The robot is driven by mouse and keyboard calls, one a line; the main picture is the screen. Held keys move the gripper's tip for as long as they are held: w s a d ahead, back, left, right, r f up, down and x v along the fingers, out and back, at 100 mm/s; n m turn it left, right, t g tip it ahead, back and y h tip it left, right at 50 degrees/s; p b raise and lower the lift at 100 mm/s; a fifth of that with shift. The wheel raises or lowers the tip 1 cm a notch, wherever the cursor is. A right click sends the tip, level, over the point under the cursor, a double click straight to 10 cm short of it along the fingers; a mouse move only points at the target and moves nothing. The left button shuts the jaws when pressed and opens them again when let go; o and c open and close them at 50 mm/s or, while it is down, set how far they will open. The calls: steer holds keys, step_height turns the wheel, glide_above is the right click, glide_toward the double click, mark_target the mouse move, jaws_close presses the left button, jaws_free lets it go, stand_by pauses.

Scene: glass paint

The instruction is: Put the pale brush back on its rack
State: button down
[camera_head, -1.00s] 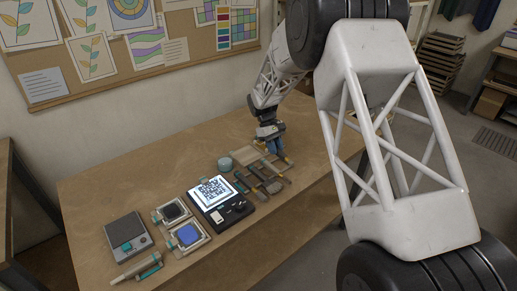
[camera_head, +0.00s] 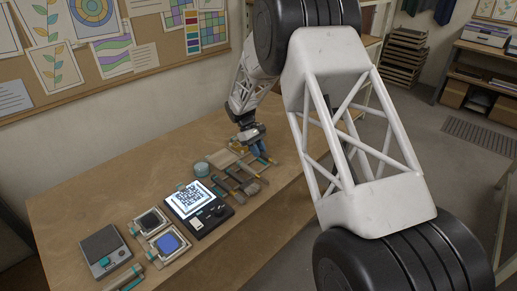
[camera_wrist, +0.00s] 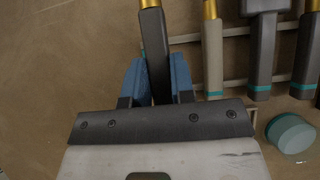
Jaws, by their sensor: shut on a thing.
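My gripper (camera_wrist: 157,84) has blue fingers shut on the dark grey handle of a brush (camera_wrist: 155,55) with a gold ferrule. The handle leans slightly, and its bristles are out of the picture. In the wrist view a pale-handled brush (camera_wrist: 213,62) with a gold ferrule and teal band lies to the right, apart from my fingers. The pale rack bars (camera_wrist: 236,31) run behind the handles. In the head view my gripper (camera_head: 258,152) is at the far end of the tool row. I cannot tell there how high the held brush is.
Dark teal-banded tools (camera_wrist: 262,55) lie farther right in the wrist view. A round teal pot (camera_wrist: 290,134) stands close by on the right. A lit patterned panel (camera_head: 189,196), ink pads (camera_head: 167,243) and a grey box (camera_head: 105,252) occupy the nearer table. Its left part is clear.

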mark_target(258, 166)
steer(key=shift+f, duration=1.8)
steer(key=shift+f, duration=0.55)
stand_by(0.7)
steer(key=c, duration=0.9)
jaws_free()
steer(key=shift+v, duration=3.9)
